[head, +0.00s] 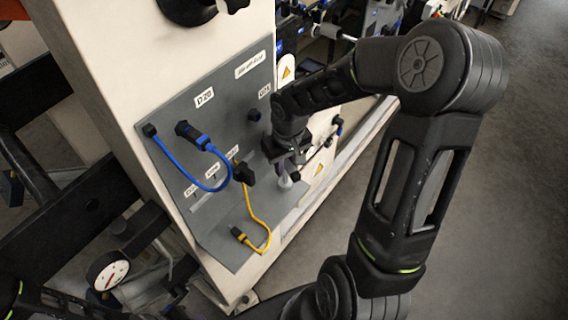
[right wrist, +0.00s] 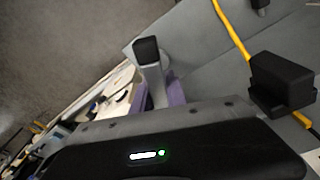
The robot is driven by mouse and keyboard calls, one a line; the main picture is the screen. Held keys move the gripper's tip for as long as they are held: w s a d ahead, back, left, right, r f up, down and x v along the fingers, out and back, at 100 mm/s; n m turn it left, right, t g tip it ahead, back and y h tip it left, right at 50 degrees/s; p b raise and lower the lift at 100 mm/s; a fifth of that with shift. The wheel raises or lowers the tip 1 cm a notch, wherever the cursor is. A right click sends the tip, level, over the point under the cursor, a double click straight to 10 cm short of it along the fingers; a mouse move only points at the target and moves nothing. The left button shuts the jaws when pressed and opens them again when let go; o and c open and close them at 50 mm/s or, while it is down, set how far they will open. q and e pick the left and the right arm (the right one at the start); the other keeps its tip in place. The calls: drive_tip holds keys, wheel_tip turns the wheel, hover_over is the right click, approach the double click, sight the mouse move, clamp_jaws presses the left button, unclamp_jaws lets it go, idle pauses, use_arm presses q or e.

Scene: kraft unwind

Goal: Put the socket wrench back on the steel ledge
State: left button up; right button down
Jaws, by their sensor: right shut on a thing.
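The steel ledge (head: 262,232) is the grey plate jutting out at the foot of the grey panel. It carries the yellow cable's lower plug. My right gripper (head: 287,168) is at the panel's right part, above the ledge's right end. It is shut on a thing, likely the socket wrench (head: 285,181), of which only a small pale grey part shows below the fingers. In the right wrist view, one dark fingertip shows, with a purple-grey part beside it that I cannot identify surely. I cannot tell whether the wrench touches the ledge. My left gripper cannot be made out.
A blue cable (head: 180,160) loops on the panel. A yellow cable (head: 252,205) hangs from a black plug (head: 243,173) close to the left of my right gripper; the plug also shows in the wrist view (right wrist: 281,85). A round dial gauge (head: 107,271) is lower left. Floor lies clear at right.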

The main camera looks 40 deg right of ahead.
drive_tip(key=shift+f, duration=0.2)
drive_tip(key=c, duration=1.3)
unclamp_jaws()
drive_tip(key=shift+r, duration=0.1)
drive_tip(key=r, duration=0.4)
drive_tip(key=s+r, duration=0.1)
drive_tip(key=r, duration=0.7)
drive_tip(key=shift+s+a+b, duration=0.15)
drive_tip(key=shift+s+b, duration=0.05)
drive_tip(key=shift+b, duration=0.1)
